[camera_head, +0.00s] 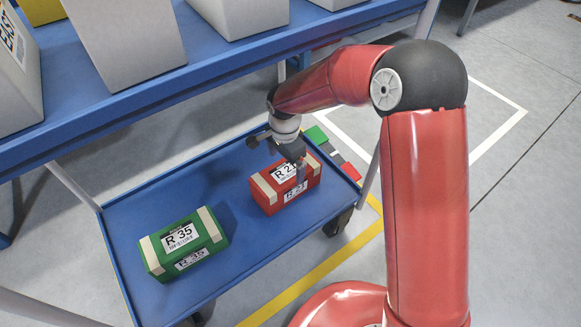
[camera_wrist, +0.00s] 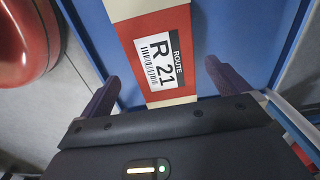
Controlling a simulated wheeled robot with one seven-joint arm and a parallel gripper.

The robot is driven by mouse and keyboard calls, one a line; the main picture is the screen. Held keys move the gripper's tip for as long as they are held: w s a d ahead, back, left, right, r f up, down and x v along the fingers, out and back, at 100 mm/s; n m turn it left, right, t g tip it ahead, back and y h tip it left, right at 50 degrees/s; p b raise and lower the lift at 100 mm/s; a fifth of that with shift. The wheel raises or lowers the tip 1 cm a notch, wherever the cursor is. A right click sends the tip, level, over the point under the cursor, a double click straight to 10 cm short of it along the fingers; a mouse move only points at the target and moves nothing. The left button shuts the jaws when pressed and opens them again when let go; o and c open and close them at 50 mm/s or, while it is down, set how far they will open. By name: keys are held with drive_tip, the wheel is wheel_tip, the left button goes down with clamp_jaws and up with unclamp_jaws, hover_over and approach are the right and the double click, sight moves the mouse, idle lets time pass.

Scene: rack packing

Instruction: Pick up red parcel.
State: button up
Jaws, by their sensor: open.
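The red parcel (camera_head: 267,197) has cream bands and a white route label. It lies on the lower blue shelf, towards the right end. My gripper (camera_head: 296,172) is right above it, pointing down, and partly covers its label in the head view. In the wrist view the red parcel (camera_wrist: 150,88) shows the label "R 21" between my two open fingers (camera_wrist: 160,92). One finger stands to each side of it. The gripper holds nothing. I cannot tell whether a finger touches the parcel.
A green parcel (camera_head: 161,256) labelled R 35 lies on the same lower blue shelf (camera_head: 150,205), to the left. The upper blue shelf (camera_head: 130,108) with several grey boxes (camera_head: 125,40) overhangs behind. A thin post (camera_head: 75,186) stands at the left corner.

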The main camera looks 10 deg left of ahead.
sight(286, 170)
drive_tip(key=shift+w+f, duration=0.25)
drive_tip(key=shift+f, duration=0.05)
wheel_tip(286, 170, down, 7)
drive_tip(key=shift+f+b, duration=0.15)
drive_tip(key=shift+b, duration=0.6)
drive_tip(key=c, duration=1.3)
